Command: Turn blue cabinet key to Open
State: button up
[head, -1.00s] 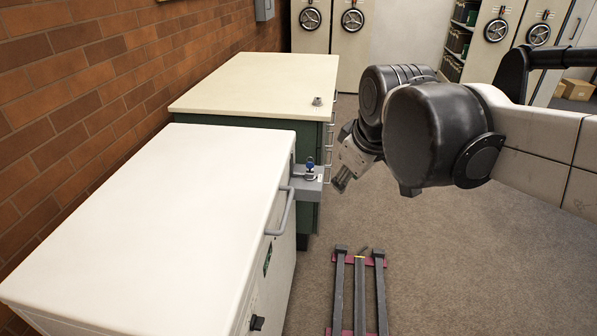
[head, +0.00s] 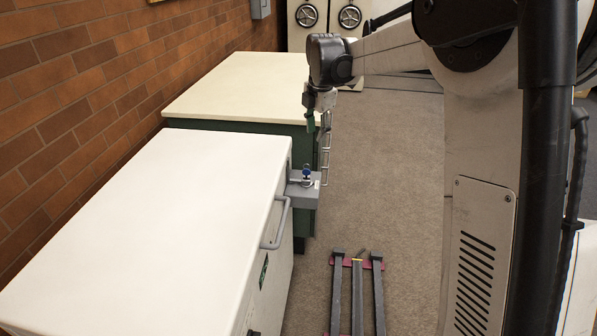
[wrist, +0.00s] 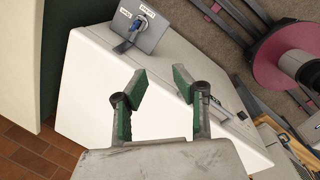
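The blue key (head: 306,170) stands in a grey lock box (head: 304,194) at the far right corner of the white cabinet (head: 150,215). In the wrist view the key (wrist: 133,27) sits on the face of the lock box (wrist: 152,38), near two white labels; their writing is too small to read surely. My gripper (wrist: 160,84) is open and empty, its green-padded fingers apart. In the head view my gripper (head: 318,124) hangs above and beyond the key, apart from it, pointing down.
A green cabinet with a cream top (head: 240,85) stands behind the white one. A grey handle (head: 277,224) sticks out from the white cabinet's front. A brick wall (head: 80,85) closes the left side. Dark rails with red crossbars (head: 357,290) lie on the floor.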

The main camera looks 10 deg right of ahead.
jog(key=w+f+n, duration=0.4)
jog(key=w+f, duration=0.2)
jog(key=w, duration=0.1)
jog(key=n+g+p, duration=0.1)
jog(key=n+g, duration=0.1)
jog(key=n, duration=0.3)
send_over(307, 169)
notch_tip(307, 169, down, 8)
jog(key=shift+w+f, duration=0.1)
jog(key=m+p, duration=0.1)
jog(key=m, duration=0.3)
jog(key=m+p, duration=0.1)
jog(key=m, duration=0.3)
jog(key=shift+m+p, duration=0.3)
jog(key=m+p, duration=0.1)
jog(key=m, duration=0.3)
jog(key=m+p, duration=0.2)
jog(key=m, duration=0.2)
jog(key=shift+m, duration=0.3)
jog(key=shift+f+b, duration=2.7)
jog(key=shift+f, duration=1.2)
